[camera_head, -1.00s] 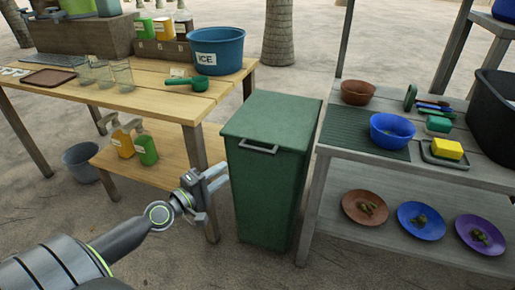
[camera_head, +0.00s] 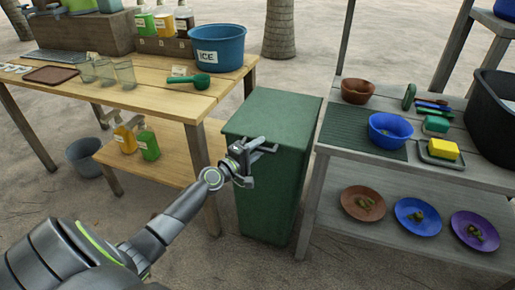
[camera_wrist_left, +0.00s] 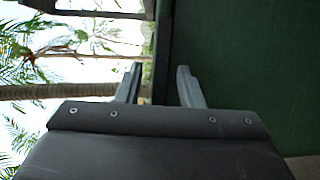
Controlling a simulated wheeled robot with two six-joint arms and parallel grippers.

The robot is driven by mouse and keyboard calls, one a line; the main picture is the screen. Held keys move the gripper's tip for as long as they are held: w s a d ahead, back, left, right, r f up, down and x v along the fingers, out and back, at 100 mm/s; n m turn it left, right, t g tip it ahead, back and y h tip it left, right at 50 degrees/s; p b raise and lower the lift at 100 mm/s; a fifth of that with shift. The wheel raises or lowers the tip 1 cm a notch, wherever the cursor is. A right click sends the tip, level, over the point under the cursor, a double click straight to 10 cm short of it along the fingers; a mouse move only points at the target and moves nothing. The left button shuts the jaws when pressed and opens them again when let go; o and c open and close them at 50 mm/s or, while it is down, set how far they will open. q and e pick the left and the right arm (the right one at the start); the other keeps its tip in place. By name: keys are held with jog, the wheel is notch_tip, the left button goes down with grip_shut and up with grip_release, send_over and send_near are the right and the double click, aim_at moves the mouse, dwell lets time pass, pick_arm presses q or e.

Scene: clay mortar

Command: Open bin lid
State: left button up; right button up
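The green bin (camera_head: 275,195) stands upright between the two tables with its lid (camera_head: 275,112) closed. A pale bar handle (camera_head: 269,149) sits at the lid's front edge, mostly covered by my left gripper (camera_head: 252,150). My left gripper is at the handle, in front of the bin. In the left wrist view, its two fingers (camera_wrist_left: 158,85) are spread apart, with the bin's green surface (camera_wrist_left: 250,70) filling the right side. A dark edge shows between and beyond the fingers. I cannot tell whether they touch the handle. My right gripper is out of view.
A wooden table (camera_head: 150,95) with a blue ice tub (camera_head: 218,47) and a green scoop (camera_head: 190,80) stands left of the bin. A grey table (camera_head: 335,160) with bowls, plates and a yellow sponge (camera_head: 443,149) stands close on the right. Sandy ground is clear in front.

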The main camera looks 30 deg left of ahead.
pick_arm(q)
jog(key=shift+w, duration=0.1)
grip_shut()
dwell(0.5)
jog(key=shift+r, duration=0.15)
